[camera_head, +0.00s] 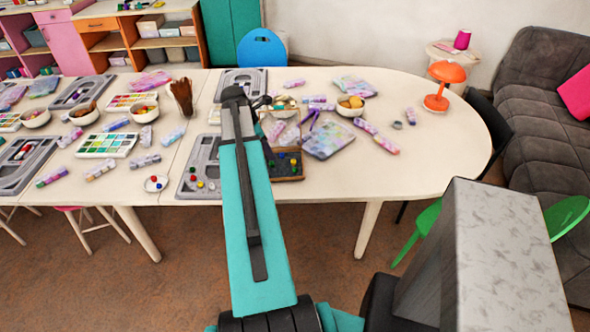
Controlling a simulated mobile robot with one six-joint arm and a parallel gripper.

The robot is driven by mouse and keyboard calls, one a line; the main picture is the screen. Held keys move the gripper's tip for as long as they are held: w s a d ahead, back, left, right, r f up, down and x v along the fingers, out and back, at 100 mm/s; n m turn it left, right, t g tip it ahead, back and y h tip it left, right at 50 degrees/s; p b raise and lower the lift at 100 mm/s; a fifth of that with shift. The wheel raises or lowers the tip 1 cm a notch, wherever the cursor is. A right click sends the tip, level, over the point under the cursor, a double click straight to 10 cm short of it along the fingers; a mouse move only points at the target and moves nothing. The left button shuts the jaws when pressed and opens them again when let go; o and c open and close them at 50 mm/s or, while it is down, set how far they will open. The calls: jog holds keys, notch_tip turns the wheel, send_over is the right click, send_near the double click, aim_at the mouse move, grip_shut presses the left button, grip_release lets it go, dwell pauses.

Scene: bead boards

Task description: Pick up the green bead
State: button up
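Several small coloured beads (201,185) lie at the near end of a grey bead board (186,184), just left of my arm. More small beads show in a dark brown tray (290,178) just right of my arm. At this size I cannot tell for certain which bead is the green one. My teal arm reaches up over the table's near edge. The end of my arm, with my gripper (265,103), is dark and partly hidden behind the arm's own links. I cannot see its fingertips clearly or anything between them.
A white saucer (149,184) with small beads stands near the front edge of the table (440,165). Bowls, paint palettes and patterned tubes crowd the left and middle. An orange lamp (437,103) stands at the right. The table's right front part is clear.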

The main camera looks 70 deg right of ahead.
jog(key=s+d, duration=0.1)
jog(key=s+d+r, duration=0.1)
jog(key=s, duration=0.1)
jog(key=shift+s+r, duration=0.1)
jog(key=shift+r, duration=0.05)
jog(key=p, duration=0.2)
send_near(294, 169)
jog(key=shift+s+f, duration=0.15)
jog(key=shift+f, duration=0.45)
jog(key=shift+s+f, duration=0.2)
jog(key=shift+f, duration=0.35)
jog(key=shift+p+x, duration=0.7)
jog(key=shift+x, duration=0.45)
jog(key=shift+p+x, duration=0.45)
jog(key=shift+x, duration=0.95)
jog(key=shift+d, duration=0.2)
